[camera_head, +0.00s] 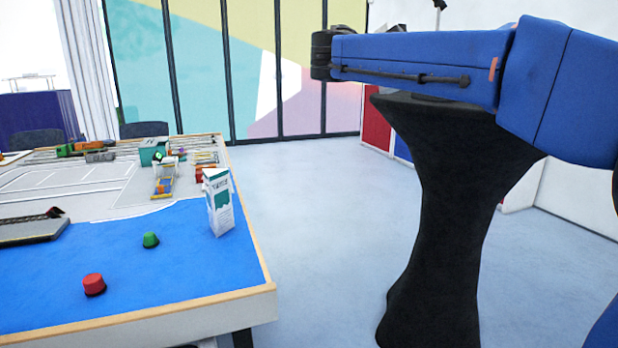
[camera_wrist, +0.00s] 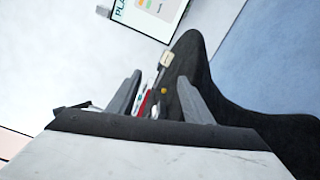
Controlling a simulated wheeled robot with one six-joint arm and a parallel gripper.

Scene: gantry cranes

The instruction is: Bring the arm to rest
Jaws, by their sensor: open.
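My arm, blue, reaches across the upper right of the head view, above the floor and in front of a black-draped standing table (camera_head: 440,220). The end of the arm lies near the top middle of that view, and the fingers cannot be made out there. In the wrist view my gripper (camera_wrist: 160,95) shows two grey fingers spread apart with nothing held between them.
A blue-topped model table (camera_head: 190,265) with a wooden rim stands at left. On it are a red piece (camera_head: 94,284), a green piece (camera_head: 151,240), a white and green carton (camera_head: 219,202) and model cranes (camera_head: 163,178). Open floor (camera_head: 310,210) lies between the tables.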

